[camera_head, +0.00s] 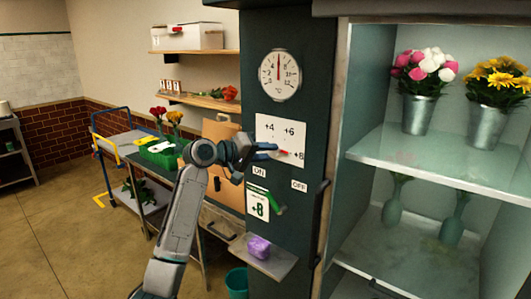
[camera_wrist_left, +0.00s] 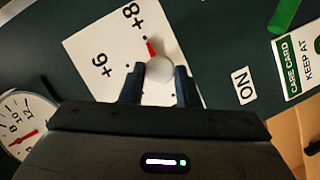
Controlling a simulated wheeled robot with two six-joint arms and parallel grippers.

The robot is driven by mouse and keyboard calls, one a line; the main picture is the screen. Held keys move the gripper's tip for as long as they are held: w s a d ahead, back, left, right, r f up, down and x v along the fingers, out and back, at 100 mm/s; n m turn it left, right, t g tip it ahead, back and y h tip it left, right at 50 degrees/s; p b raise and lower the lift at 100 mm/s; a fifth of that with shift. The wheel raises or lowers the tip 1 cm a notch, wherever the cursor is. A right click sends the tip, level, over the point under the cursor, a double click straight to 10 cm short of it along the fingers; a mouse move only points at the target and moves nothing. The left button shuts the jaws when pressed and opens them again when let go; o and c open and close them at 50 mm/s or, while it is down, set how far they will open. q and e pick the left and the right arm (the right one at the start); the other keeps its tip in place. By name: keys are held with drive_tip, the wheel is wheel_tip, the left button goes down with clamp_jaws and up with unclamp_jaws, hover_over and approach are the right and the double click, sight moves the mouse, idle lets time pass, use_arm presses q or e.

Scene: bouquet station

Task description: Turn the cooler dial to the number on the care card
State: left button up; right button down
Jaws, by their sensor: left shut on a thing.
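The dial is a white knob (camera_wrist_left: 159,70) with a red pointer, on a white plate (camera_head: 272,127) marked +4, +6 and +8. In the left wrist view the red pointer (camera_wrist_left: 151,48) points towards +8. In the head view the pointer (camera_head: 284,152) also lies towards +8. My left gripper (camera_head: 274,152) is shut on the knob, one finger on each side; its fingers also show in the left wrist view (camera_wrist_left: 158,88). The care card (camera_head: 257,203) hangs below the plate and appears to read +8. My right gripper is in neither view.
A round thermometer (camera_head: 280,75) is above the plate. A green lever (camera_head: 276,203) sits below, near the ON and OFF labels. A purple block (camera_head: 259,247) rests on a small shelf (camera_head: 278,262). The glass-fronted cooler with flower buckets (camera_head: 421,113) stands right.

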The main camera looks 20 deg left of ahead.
use_arm(q)
drive_tip(key=shift+f, duration=0.2)
drive_tip(key=o, duration=1)
drive_tip(key=shift+r, duration=0.1)
drive_tip(key=shift+c, duration=0.2)
drive_tip(key=b+v, duration=0.4)
drive_tip(key=v, duration=0.7)
drive_tip(key=shift+d, duration=0.1)
